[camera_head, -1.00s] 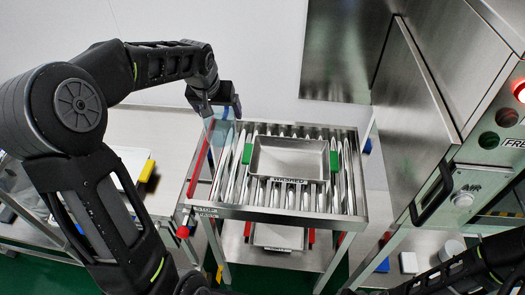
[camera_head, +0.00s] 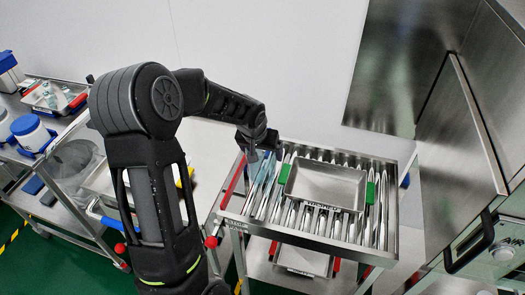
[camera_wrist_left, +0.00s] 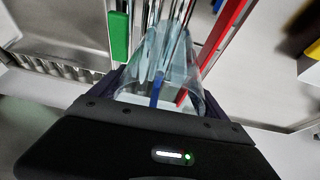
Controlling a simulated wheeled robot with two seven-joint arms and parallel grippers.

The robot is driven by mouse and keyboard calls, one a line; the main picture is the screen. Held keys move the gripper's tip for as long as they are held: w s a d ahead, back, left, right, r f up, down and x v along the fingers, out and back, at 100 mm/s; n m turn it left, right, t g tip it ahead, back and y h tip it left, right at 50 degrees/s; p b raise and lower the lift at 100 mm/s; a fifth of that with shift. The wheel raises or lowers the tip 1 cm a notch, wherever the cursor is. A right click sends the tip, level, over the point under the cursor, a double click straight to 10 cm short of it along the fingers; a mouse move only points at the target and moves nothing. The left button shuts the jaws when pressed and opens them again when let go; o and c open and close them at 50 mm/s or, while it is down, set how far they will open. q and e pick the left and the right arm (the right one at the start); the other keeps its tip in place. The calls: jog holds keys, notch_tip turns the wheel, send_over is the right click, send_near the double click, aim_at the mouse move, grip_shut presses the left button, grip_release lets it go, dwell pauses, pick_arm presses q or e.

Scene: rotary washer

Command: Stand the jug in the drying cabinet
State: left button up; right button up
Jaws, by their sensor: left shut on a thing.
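The jug is a clear, see-through vessel. In the left wrist view the jug (camera_wrist_left: 193,72) sits between my fingers, its body stretching away over the rollers. My left gripper (camera_head: 259,146) is shut on it at the left end of the roller table (camera_head: 398,222). In the head view the jug (camera_head: 264,172) shows faintly below the gripper; whether its base touches the rollers cannot be told. I cannot make out a drying cabinet in either view. My right gripper is not in view.
A metal tray (camera_head: 326,186) with green end blocks lies on the rollers, right of the jug. A steel machine (camera_head: 462,130) with a bar handle stands at the right. At the far left, a trolley holds blue-lidded containers (camera_head: 27,130) and a tray of small items (camera_head: 52,97).

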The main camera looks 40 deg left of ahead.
pick_arm(q)
jog(key=shift+f, duration=0.15)
jog(key=o, duration=1.3)
jog(key=shift+o, duration=0.2)
jog(key=shift+r, duration=0.3)
jog(key=b+v, duration=0.1)
jog(key=v, duration=1.1)
jog(key=shift+f, duration=0.15)
